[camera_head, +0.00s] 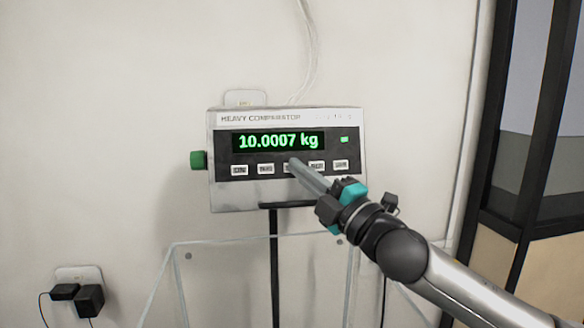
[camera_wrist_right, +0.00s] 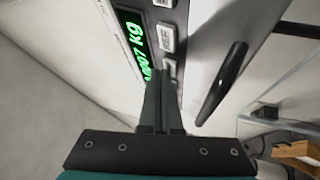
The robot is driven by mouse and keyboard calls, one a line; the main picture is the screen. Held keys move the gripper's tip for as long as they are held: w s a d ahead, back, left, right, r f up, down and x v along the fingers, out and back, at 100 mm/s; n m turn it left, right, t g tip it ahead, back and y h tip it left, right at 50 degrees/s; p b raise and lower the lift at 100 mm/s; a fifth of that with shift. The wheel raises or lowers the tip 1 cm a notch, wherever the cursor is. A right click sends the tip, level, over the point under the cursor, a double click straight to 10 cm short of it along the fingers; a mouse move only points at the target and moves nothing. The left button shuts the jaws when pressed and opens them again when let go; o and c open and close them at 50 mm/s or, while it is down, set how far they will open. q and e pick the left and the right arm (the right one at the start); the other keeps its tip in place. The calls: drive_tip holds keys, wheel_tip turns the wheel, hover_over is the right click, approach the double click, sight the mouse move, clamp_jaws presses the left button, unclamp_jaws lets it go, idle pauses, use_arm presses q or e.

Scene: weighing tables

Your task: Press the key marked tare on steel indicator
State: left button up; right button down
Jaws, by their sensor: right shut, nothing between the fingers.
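The steel indicator (camera_head: 222,188) is mounted on a black post in front of the wall. Its green display (camera_head: 278,141) reads 10.0007 kg. My left gripper is not in view.
A green knob (camera_head: 198,160) sticks out on the indicator's left side. A clear panelled enclosure (camera_head: 215,241) stands below it. A wall socket with black plugs (camera_head: 90,298) is at lower left. A dark-framed cabinet (camera_head: 497,190) stands at right.

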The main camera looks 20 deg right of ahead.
drive_tip(key=shift+w, duration=0.1)
idle(0.6)
drive_tip(key=shift+s+a+r, duration=0.15)
drive_tip(key=shift+s, duration=0.55)
drive_tip(key=shift+s, duration=0.1)
drive_tip(key=s, duration=0.1)
drive_tip(key=s+r, duration=0.1)
drive_tip(key=s, duration=0.1)
drive_tip(key=s+a, duration=0.1)
drive_tip(key=shift+s+a+r, duration=0.1)
drive_tip(key=shift+s+r, duration=0.1)
drive_tip(key=shift+s, duration=0.05)
idle(0.5)
